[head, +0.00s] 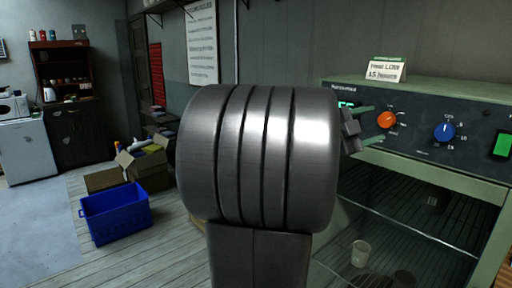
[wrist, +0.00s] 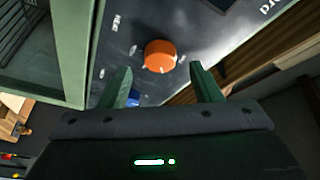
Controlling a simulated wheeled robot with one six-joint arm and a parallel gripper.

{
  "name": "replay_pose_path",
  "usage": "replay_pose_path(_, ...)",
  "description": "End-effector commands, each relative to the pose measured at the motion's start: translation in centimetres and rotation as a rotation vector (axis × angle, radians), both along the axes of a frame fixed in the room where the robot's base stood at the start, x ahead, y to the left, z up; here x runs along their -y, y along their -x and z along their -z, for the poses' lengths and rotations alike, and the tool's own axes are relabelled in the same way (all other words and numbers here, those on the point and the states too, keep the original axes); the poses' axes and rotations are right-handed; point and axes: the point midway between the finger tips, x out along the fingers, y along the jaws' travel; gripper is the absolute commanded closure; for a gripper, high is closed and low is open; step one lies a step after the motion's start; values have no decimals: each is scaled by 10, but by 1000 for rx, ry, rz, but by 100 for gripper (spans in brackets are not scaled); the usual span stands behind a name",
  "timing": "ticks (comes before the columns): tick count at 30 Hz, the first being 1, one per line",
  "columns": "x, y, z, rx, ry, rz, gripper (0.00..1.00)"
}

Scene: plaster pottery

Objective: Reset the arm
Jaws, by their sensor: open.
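My gripper (wrist: 165,85) shows in the wrist view with its two green fingers spread apart. An orange knob (wrist: 160,56) on a dark control panel lies beyond the fingers, between them in the picture; nothing is held. In the head view my gripper (head: 368,124) is partly hidden behind my large grey arm link, its fingers pointing right at the orange knob (head: 387,119). I cannot tell whether a fingertip touches the knob.
A green oven (head: 490,188) with a control panel, a blue knob (head: 445,132) and a green switch (head: 503,144) stands at the right. A small sign (head: 386,70) sits on top. A blue crate (head: 116,212) and cardboard boxes (head: 148,163) are on the floor at left.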

Motion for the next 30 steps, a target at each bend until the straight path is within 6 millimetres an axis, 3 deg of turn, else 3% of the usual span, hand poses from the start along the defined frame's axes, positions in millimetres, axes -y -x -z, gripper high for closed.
replay_pose_path(7, 25, -8, -5, 0, 2, 0, 42)
replay_pose_path(19, 28, -9, -5, 0, 2, 0, 42)
replay_pose_path(25, 18, -7, -2, 0, 0, -4, 42)
replay_pose_path(30, -6, 1, 3, 1, 0, -4, 42)
